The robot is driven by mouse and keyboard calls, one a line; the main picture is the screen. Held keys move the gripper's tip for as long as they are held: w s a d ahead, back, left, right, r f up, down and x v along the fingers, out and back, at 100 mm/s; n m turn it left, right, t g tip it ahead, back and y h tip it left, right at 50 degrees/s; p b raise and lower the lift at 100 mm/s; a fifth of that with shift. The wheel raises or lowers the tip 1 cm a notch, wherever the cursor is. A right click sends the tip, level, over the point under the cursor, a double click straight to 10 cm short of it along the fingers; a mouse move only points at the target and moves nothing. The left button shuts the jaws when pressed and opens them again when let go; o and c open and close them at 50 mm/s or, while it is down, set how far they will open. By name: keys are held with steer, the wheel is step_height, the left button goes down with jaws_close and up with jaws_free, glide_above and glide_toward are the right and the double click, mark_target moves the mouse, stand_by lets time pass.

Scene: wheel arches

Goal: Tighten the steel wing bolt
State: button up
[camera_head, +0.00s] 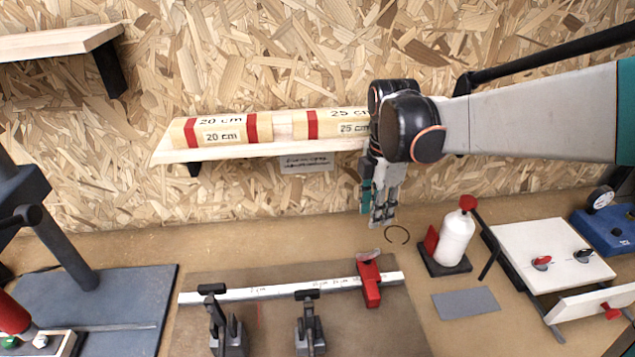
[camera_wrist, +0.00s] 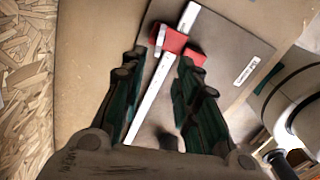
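A red stop block (camera_head: 371,286) sits on the pale ruler bar (camera_head: 240,294). A small silvery winged piece (camera_head: 368,254) at its far end looks like the steel wing bolt. In the wrist view the red block (camera_wrist: 172,42) lies across the bar (camera_wrist: 150,100), with the silvery piece (camera_wrist: 160,38) on its left part. My gripper (camera_head: 380,222) hangs fingers down, above and beyond the block, apart from it. In the wrist view my gripper (camera_wrist: 162,60) is open, with nothing between its two fingers. The block shows just past the fingertips.
Two dark toggle clamps (camera_head: 227,325) stand in front of the bar. A white bottle (camera_head: 456,238) with a red cap and a white panel (camera_head: 545,250) with red and dark knobs stand at right. A shelf (camera_head: 260,150) with labelled wooden blocks is behind my gripper. A thin dark ring (camera_head: 398,235) lies beside it.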

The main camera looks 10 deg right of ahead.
mark_target(369, 252)
step_height(369, 252, down, 14)
steer(key=b, duration=0.4)
steer(key=shift+r+b, duration=0.1)
steer(key=shift+b, duration=0.25)
jaws_close()
